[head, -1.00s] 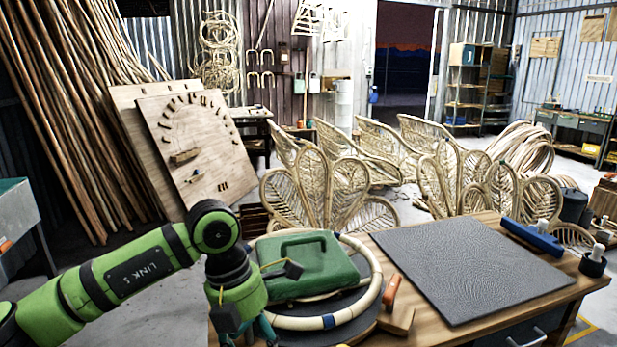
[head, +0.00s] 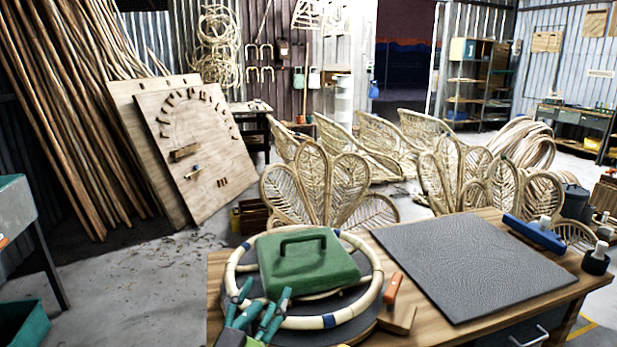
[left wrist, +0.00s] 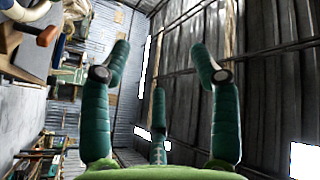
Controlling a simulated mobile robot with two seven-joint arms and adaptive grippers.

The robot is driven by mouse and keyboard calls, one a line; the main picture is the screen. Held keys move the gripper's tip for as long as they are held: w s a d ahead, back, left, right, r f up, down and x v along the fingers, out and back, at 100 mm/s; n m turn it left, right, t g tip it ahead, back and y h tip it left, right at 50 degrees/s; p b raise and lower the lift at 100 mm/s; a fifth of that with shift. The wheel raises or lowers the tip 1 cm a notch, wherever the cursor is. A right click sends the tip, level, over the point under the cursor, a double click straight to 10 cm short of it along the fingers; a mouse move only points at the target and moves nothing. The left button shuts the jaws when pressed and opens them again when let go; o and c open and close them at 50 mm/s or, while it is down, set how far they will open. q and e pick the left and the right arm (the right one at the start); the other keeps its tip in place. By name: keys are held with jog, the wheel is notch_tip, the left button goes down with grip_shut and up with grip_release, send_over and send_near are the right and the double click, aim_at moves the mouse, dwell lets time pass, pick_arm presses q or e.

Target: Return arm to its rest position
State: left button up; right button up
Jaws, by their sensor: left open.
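My left gripper (head: 262,293) is at the bottom of the head view, with its teal fingers spread and pointing up. It appears in front of the near left edge of the workbench (head: 218,272). In the left wrist view its fingers (left wrist: 160,62) stand wide apart with nothing between them. The rest of my left arm is out of the head view. My right gripper is not in view.
On the workbench lie a rattan ring (head: 372,290), a green handled block (head: 310,265), an orange-handled tool (head: 392,289), a dark textured mat (head: 470,265) and a blue tool (head: 535,236). A teal bin (head: 22,325) stands lower left. Floor left of the bench is clear.

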pick_arm(q)
jog(key=s+a+f+n+g+y, duration=0.35)
jog(key=a+f+n+y, duration=0.2)
jog(key=f, duration=0.65)
jog(key=s+a+f+n+g, duration=0.1)
jog(key=s+a+f+g, duration=0.2)
jog(key=s+f+g, duration=0.55)
jog(key=s+a+f+n+g, duration=0.1)
jog(key=s+a+f+g, duration=0.3)
jog(key=s+f, duration=0.8)
jog(key=s+f+g, duration=0.1)
jog(key=s+f, duration=0.1)
jog(key=f, duration=0.8)
jog(key=s+f, duration=0.3)
jog(key=f, duration=0.7)
jog(key=s+a+f+g+p, duration=0.1)
jog(key=s+a+f, duration=0.1)
jog(key=s+f, duration=1)
jog(key=s, duration=0.3)
jog(key=shift+a+g+p, duration=0.3)
jog(key=shift+p, duration=0.05)
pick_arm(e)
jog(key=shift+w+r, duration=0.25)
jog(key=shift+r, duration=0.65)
pick_arm(q)
jog(key=shift+y, duration=0.25)
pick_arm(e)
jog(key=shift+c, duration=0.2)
